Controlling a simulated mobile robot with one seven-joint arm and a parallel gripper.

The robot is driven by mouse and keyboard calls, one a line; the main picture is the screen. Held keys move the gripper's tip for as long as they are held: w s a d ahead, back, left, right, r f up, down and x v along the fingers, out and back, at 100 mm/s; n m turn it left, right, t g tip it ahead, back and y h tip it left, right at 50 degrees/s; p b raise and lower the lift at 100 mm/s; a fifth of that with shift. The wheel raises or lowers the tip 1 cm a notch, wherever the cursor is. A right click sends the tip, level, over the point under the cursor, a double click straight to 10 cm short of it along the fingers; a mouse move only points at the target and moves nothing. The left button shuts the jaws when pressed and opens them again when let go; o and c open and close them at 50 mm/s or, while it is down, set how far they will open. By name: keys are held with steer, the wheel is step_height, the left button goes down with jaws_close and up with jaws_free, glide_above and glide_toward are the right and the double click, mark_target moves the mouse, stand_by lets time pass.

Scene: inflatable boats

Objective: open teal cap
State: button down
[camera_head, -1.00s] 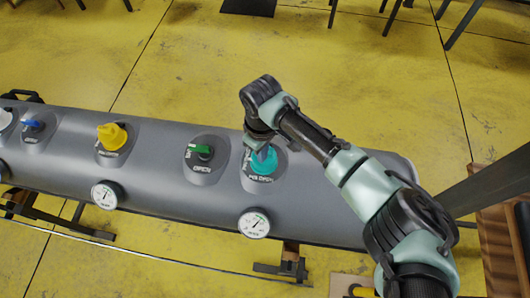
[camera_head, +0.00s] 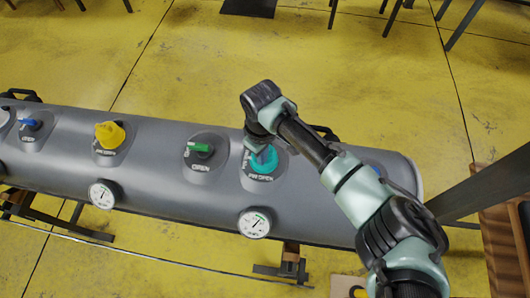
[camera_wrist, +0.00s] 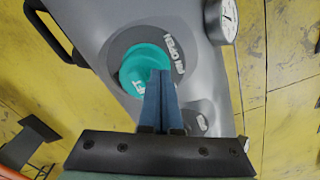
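The teal cap (camera_head: 268,166) sits in a round recess on the grey inflatable tube, with lettering that reads OPEN beside it. In the wrist view the teal cap (camera_wrist: 137,68) is partly covered by my fingers. My gripper (camera_head: 262,157) points down at the cap from above. In the wrist view the two blue fingers of my gripper (camera_wrist: 161,76) lie side by side with no clear gap, their tips over the cap's edge. I see nothing between them. Whether the tips touch the cap is hard to tell.
On the grey tube (camera_head: 160,170) are a green handle (camera_head: 200,147), a yellow cap (camera_head: 109,134) and a blue valve (camera_head: 30,124), left of the teal cap. White gauges (camera_head: 254,222) line its near side. A wooden structure (camera_head: 500,235) stands at the right.

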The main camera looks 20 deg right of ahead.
steer(key=shift+s+f, duration=0.25)
steer(key=shift+f, duration=0.35)
steer(key=shift+w+b, duration=0.15)
steer(key=shift+b, duration=0.2)
steer(key=shift+w+d+r, duration=0.1)
steer(key=shift+d, duration=0.1)
steer(key=shift+w+d+r, duration=0.35)
steer(key=shift+w+r, duration=0.05)
steer(key=shift+w, duration=0.1)
steer(key=shift+w+d+r, duration=0.4)
steer(key=shift+w+r, duration=0.1)
steer(key=shift+r, duration=0.2)
steer(key=shift+w+d+r, duration=0.4)
steer(key=shift+w+r, duration=0.05)
steer(key=shift+r, duration=0.2)
steer(key=shift+s+f, duration=0.1)
steer(key=shift+f, duration=0.05)
steer(key=shift+s+a+r+p, duration=0.2)
steer(key=shift+p, duration=0.1)
steer(key=shift+a+p, duration=0.1)
steer(key=shift+p, duration=0.55)
